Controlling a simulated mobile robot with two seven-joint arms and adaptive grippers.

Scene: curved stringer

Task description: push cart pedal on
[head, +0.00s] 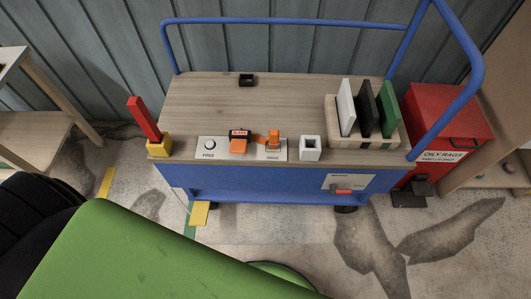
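The cart (215,95) has a wooden top, a blue body and blue tube rails. It stands against the corrugated wall. A small yellow plate (199,213) shows below the cart's front edge at left, beside a green strip. It looks like a pedal, but I cannot tell whether it is pressed. A pale plate with a red lever (343,191) is on the cart's blue front at right. Neither of my grippers is in view.
On the cart are a panel with orange parts (240,147), a white square holder (310,148), a rack with upright panels (394,138) and a red post in a yellow block (158,147). A red oily rags bin (455,120) stands at right. The cracked floor in front is partly clear.

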